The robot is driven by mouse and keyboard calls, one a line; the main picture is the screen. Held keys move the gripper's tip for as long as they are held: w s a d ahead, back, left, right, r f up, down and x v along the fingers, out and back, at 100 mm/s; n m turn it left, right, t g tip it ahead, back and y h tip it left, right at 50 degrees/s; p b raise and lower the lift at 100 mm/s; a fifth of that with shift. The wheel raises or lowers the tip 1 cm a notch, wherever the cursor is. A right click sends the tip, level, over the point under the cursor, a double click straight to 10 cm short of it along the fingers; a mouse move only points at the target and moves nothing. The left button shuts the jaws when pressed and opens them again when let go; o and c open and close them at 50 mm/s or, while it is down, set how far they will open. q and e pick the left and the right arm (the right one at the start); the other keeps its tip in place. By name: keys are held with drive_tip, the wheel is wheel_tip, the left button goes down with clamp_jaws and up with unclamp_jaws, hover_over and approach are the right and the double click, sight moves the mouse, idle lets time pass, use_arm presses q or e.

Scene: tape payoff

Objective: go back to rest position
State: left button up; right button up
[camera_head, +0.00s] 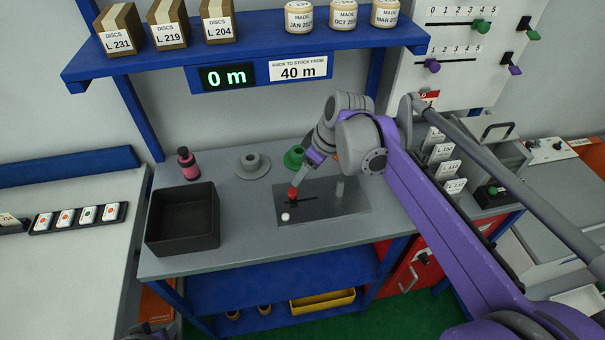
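My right arm reaches in from the right across the bench (236,240). My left gripper is not clearly visible; only a small dark piece shows at the bottom left edge.
A black bin (182,219), a pink bottle (187,164), a grey flanged spool (252,163) and a green one (294,157) stand on the bench. A blue shelf (270,39) with boxes and jars hangs above a display (227,77) reading 0 m.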

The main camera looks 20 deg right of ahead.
idle(0.4)
drive_tip(key=s+a+f+m+h, duration=0.1)
drive_tip(key=s+a+f+m, duration=0.1)
drive_tip(key=s+f, duration=0.3)
drive_tip(key=s+a+f+m+t+h, duration=0.1)
drive_tip(key=s+a+f+m, duration=0.2)
drive_tip(key=s, duration=1)
wheel_tip(320, 180, down, 3)
drive_tip(key=shift+s+a+r+m+t, duration=0.1)
drive_tip(key=shift+s+a+m+t, duration=0.15)
drive_tip(key=shift+m, duration=0.45)
idle(0.4)
